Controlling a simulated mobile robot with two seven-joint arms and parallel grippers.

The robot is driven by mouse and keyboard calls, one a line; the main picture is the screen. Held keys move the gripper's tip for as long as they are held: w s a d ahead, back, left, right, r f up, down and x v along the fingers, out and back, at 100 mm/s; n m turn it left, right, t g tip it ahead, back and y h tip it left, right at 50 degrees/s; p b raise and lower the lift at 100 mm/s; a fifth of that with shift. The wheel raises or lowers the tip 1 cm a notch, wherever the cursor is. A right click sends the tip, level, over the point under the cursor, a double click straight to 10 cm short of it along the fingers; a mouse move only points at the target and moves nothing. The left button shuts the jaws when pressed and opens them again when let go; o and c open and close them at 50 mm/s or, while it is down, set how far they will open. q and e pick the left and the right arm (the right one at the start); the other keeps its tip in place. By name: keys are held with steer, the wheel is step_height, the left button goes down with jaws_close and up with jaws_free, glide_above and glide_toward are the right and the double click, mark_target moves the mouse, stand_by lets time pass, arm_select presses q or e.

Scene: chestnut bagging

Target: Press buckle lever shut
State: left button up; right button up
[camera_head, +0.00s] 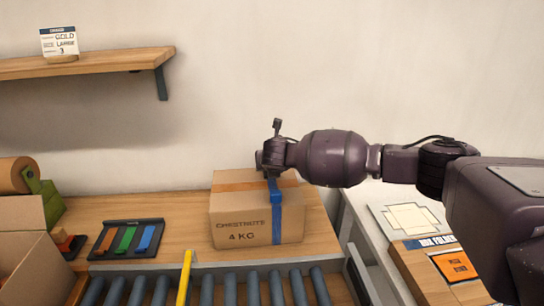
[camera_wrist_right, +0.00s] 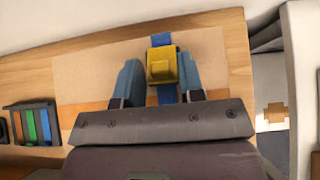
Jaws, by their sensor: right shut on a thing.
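A closed cardboard box (camera_head: 238,226) marked "CHESTNUTS 4 KG" stands on the wooden bench. A blue strap (camera_head: 277,218) runs over its top and down its front; it also shows in the wrist view (camera_wrist_right: 161,40). A yellow buckle (camera_wrist_right: 162,66) sits on the strap on the box top; the gripper hides it in the head view. My right gripper (camera_head: 270,167) is down at the box top. Its two fingers (camera_wrist_right: 157,80) are shut on the buckle, one on each side. I cannot tell the lever's angle. My left gripper is out of view.
A roller conveyor (camera_head: 230,289) with a yellow bar (camera_head: 185,278) lies in front of the box. A dark tray (camera_head: 127,238) with coloured strips is to its left, an open carton (camera_head: 28,265) farther left. A label board (camera_head: 440,264) lies at right.

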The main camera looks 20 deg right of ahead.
steer(key=shift+s+f+t, duration=0.1)
steer(key=shift+s+t, duration=0.05)
steer(key=shift+t, duration=0.25)
steer(key=shift+a+f+p, duration=0.1)
steer(key=shift+p, duration=0.2)
steer(key=shift+s, duration=0.1)
steer(key=shift+f+t, duration=0.1)
steer(key=shift+t, duration=0.2)
steer(key=o, duration=0.7)
steer(key=shift+c, duration=0.2)
